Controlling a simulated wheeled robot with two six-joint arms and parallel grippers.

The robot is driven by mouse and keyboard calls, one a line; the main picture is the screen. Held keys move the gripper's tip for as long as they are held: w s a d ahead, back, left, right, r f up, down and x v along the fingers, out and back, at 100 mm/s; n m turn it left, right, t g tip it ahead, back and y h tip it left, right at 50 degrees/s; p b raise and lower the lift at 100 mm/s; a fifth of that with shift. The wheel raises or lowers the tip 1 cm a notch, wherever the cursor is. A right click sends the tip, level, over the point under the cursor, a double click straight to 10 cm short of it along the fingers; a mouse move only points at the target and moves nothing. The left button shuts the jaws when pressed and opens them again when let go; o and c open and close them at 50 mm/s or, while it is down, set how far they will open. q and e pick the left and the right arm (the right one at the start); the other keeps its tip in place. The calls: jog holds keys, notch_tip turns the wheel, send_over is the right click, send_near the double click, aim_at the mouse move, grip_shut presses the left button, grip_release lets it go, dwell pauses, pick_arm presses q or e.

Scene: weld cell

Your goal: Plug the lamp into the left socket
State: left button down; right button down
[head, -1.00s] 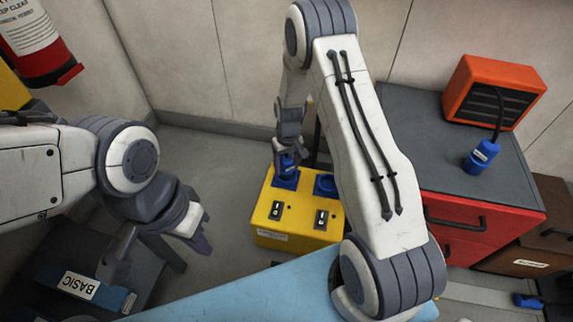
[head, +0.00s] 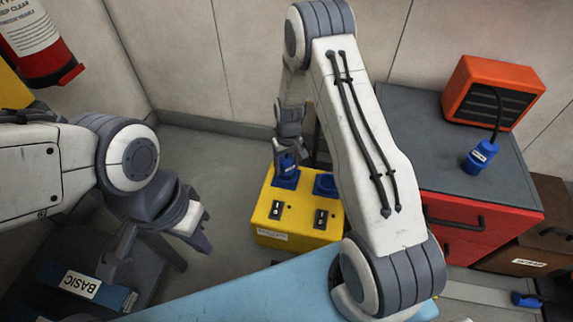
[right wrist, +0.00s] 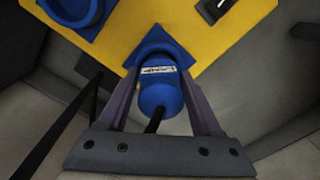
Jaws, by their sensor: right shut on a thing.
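The blue lamp plug (right wrist: 160,92), with a white label reading LAMP, is between the fingers of my right gripper (right wrist: 163,112). In the head view the plug (head: 287,163) is at the left blue socket (head: 284,182) on top of the yellow box (head: 268,232). Its front end meets the socket's square plate (right wrist: 152,48); how deep it sits is hidden. My right gripper (head: 287,150) is shut on it from above. The right socket (head: 325,185) shows its open ring. My left gripper (head: 195,237) hangs empty left of the box; its finger gap is unclear.
The box has two black switches on its front. An orange heater (head: 494,92) and its blue plug (head: 480,157) are on the red cabinet (head: 480,222). Another blue plug (head: 526,300) lies at lower right. A light blue surface (head: 235,292) is in front.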

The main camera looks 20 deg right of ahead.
jog(key=shift+f, duration=0.55)
jog(key=shift+c, duration=1.7)
grip_release()
jog(key=r+p, duration=1)
jog(key=r, duration=0.1)
jog(key=shift+d+r, duration=0.1)
jog(key=shift+d, duration=0.1)
